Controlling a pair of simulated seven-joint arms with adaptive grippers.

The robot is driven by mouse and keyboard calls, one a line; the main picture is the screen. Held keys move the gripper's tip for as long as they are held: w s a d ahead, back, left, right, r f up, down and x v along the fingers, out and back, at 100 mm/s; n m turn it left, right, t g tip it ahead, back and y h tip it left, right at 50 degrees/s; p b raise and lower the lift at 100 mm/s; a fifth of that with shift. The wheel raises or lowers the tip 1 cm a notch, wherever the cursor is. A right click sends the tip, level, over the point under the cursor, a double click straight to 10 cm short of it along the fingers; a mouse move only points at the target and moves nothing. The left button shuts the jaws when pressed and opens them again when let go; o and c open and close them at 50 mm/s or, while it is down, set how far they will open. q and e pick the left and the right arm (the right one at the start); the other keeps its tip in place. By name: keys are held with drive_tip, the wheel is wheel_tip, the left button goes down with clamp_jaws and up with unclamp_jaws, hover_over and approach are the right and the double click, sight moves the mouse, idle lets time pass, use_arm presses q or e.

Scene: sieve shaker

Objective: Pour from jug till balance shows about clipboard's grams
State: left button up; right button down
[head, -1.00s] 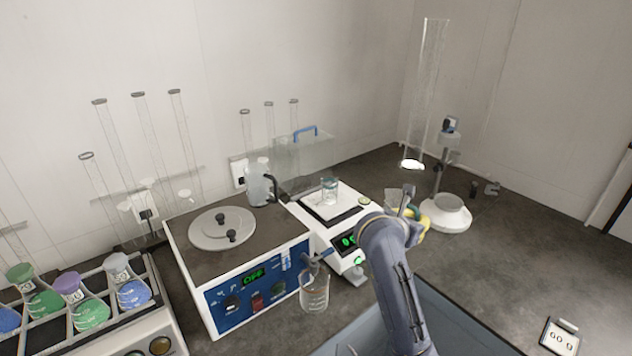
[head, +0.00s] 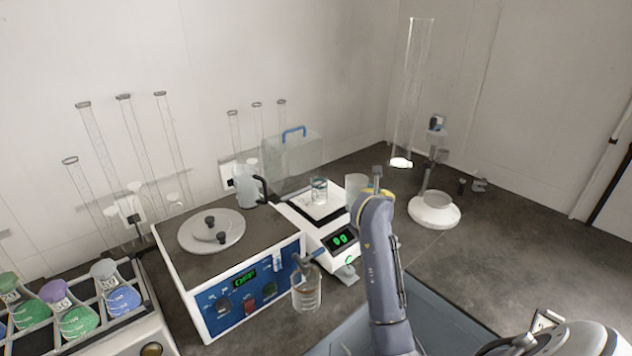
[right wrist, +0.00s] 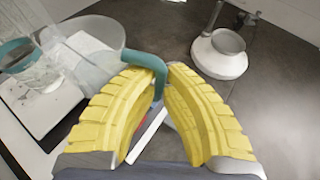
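My right gripper (head: 376,192) has yellow fingers, closed around the teal handle of a clear jug (head: 355,187). In the right wrist view the handle passes between the fingertips (right wrist: 157,72), and the jug (right wrist: 98,40) is at upper left. The jug is just right of a glass beaker (head: 319,190) on the white balance (head: 316,228). The beaker also shows at the left of the right wrist view (right wrist: 35,68). I see no stream between jug and beaker. The green display (head: 341,240) seems to read zeros. The clipboard's writing is not readable now. My left gripper is not in view.
A clear shield with a blue handle (head: 293,131) stands behind. A white-based stand (head: 434,210) is at right.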

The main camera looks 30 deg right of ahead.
sight(366, 184)
drive_tip(key=shift+r, duration=0.15)
drive_tip(key=shift+w+a+r+n+g, duration=0.2)
drive_tip(key=shift+w+r+n+g, duration=0.2)
drive_tip(key=shift+r+n, duration=0.15)
drive_tip(key=shift+w+a+r+n+g+h, duration=0.25)
drive_tip(key=shift+w+r+n+g, duration=0.1)
drive_tip(key=shift+w+r, duration=0.1)
drive_tip(key=shift+w+a+r+n+g+h, duration=0.25)
drive_tip(key=shift+w+r+n, duration=0.05)
drive_tip(key=shift+r, duration=0.15)
drive_tip(key=shift+w+a+r+n+g+h, duration=0.2)
drive_tip(key=shift+w+a+r+n+g, duration=0.2)
drive_tip(key=shift+w, duration=0.2)
drive_tip(key=shift+w+a+r+n+g+h, duration=0.2)
drive_tip(key=shift+w+a+r+n, duration=0.15)
drive_tip(key=shift+w+n, duration=0.2)
drive_tip(key=shift+w+a+r+n, duration=0.2)
drive_tip(key=shift+w+n, duration=0.05)
drive_tip(key=shift+w, duration=0.15)
drive_tip(key=shift+w+a+r+n+g+h, duration=0.15)
drive_tip(key=shift+w+r+n+g+h, duration=0.15)
drive_tip(key=shift+r, duration=0.2)
drive_tip(key=shift+w+a+r+n+g+h, duration=0.1)
drive_tip(key=shift+w+a+r+n+g, duration=0.15)
drive_tip(key=shift+r+n+g, duration=0.15)
drive_tip(key=shift+w+a+r+n+g+h, duration=0.1)
drive_tip(key=shift+w+r+n+g+h, duration=0.15)
drive_tip(key=shift+r, duration=0.3)
idle(3.0)
